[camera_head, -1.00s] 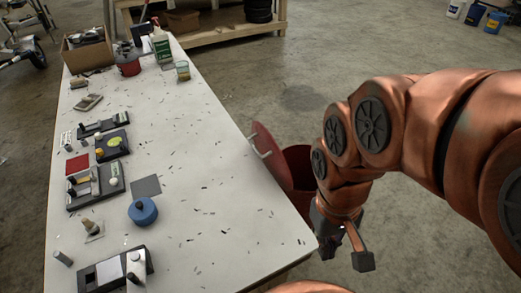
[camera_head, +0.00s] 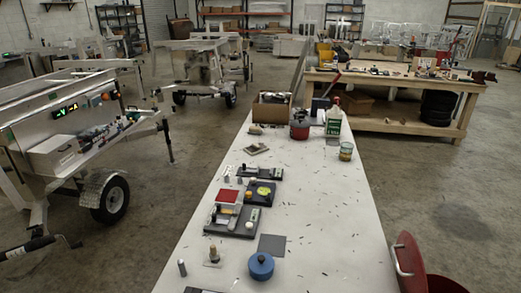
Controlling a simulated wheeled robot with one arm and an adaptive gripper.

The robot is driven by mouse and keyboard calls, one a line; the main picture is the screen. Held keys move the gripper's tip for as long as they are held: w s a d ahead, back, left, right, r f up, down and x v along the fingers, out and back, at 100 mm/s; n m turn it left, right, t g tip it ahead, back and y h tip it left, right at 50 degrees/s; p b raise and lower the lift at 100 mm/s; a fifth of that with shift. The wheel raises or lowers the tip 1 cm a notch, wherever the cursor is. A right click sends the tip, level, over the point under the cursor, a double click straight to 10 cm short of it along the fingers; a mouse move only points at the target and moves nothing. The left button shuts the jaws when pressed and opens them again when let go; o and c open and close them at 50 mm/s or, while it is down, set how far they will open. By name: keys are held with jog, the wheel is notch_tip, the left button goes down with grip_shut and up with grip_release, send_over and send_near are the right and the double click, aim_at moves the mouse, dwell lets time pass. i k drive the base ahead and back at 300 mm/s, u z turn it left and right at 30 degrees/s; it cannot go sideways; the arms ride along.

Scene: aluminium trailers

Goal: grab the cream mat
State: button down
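I cannot make out a thing that is surely the cream mat. On the long white table (camera_head: 310,220), a flat beige-brown piece (camera_head: 257,148) lies toward the far end. A small pale square (camera_head: 212,261) lies near the front left with a wooden-topped peg on it. A flat dark grey square (camera_head: 272,244) lies between the dark trays and a blue round container (camera_head: 261,266). My gripper is outside the current view.
Dark trays (camera_head: 232,220) with small parts line the table's left side. A cardboard box (camera_head: 271,107), red can (camera_head: 299,125) and bottle (camera_head: 333,119) stand at the far end. A red bin (camera_head: 440,284) stands right of the table. The table's right side is mostly clear.

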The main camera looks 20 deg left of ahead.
aim_at(259, 148)
jog(key=k, duration=0.5)
jog(key=u, duration=3.05)
jog(key=i, duration=3.65)
jog(key=z, duration=3.15)
jog(key=i, duration=0.4)
jog(key=u, duration=0.1)
